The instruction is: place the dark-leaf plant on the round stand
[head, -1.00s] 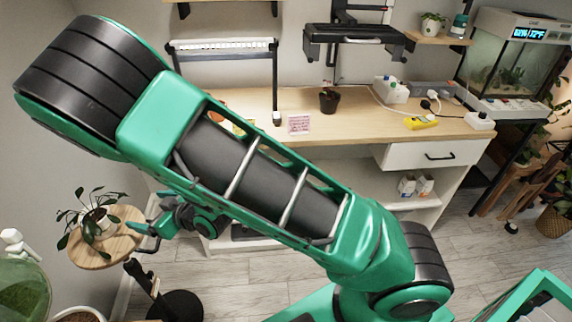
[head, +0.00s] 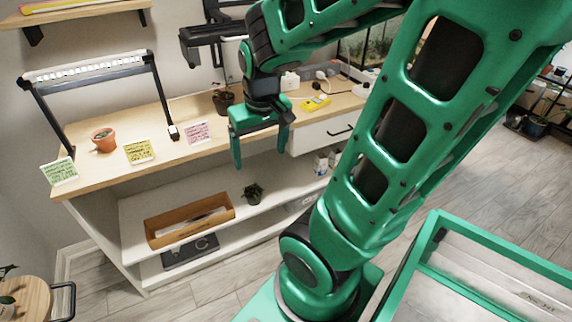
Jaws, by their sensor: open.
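The round stand (head: 34,292) has a light wooden top and is cut off at the bottom left corner of the head view. A plant with dark leaves in a pale pot (head: 6,299) stands on it, mostly out of frame. Two other small plants show: one in a dark pot (head: 223,102) on the desk, and a dark green one (head: 253,192) on the shelf below. I cannot tell for certain which is the task's plant. My gripper (head: 260,156) is open and empty, fingers down, before the desk's front edge and far right of the stand.
The desk (head: 94,173) also holds a terracotta pot (head: 103,140), sticky notes and a yellow device (head: 315,104). A wooden box (head: 190,222) sits on the shelf below. Bare floor (head: 222,305) shows in front of the shelves.

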